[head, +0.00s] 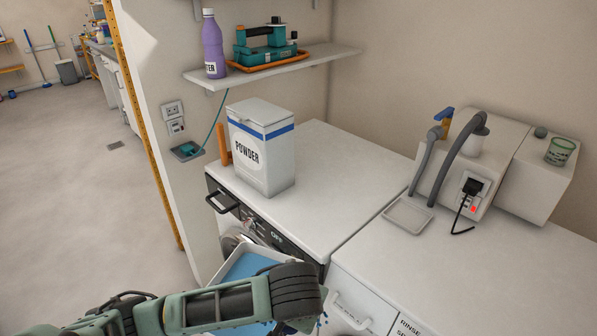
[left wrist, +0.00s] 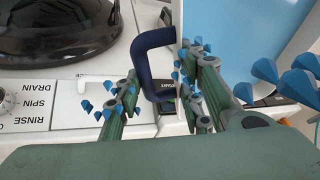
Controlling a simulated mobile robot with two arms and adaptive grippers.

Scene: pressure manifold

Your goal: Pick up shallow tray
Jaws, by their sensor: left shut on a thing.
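A shallow tray (head: 238,265) with a white rim and a light blue floor shows at the bottom of the head view, in front of the washing machine and partly hidden by my left wrist. In the left wrist view, its blue floor (left wrist: 232,30) fills the upper right. A dark blue U-shaped handle (left wrist: 145,62) stands at its white edge. My left gripper (left wrist: 163,92) has its green fingers with blue pads on either side of the handle and is shut on it. The fingertips are mostly hidden in the head view. My right gripper is not in view.
A white powder box (head: 262,150) stands on the left machine's top. A small pale dish (head: 408,215) lies by the grey-hosed unit (head: 490,165). A shelf (head: 275,68) holds a purple bottle (head: 212,45) and a green device (head: 265,48). Open floor (head: 70,180) lies to the left.

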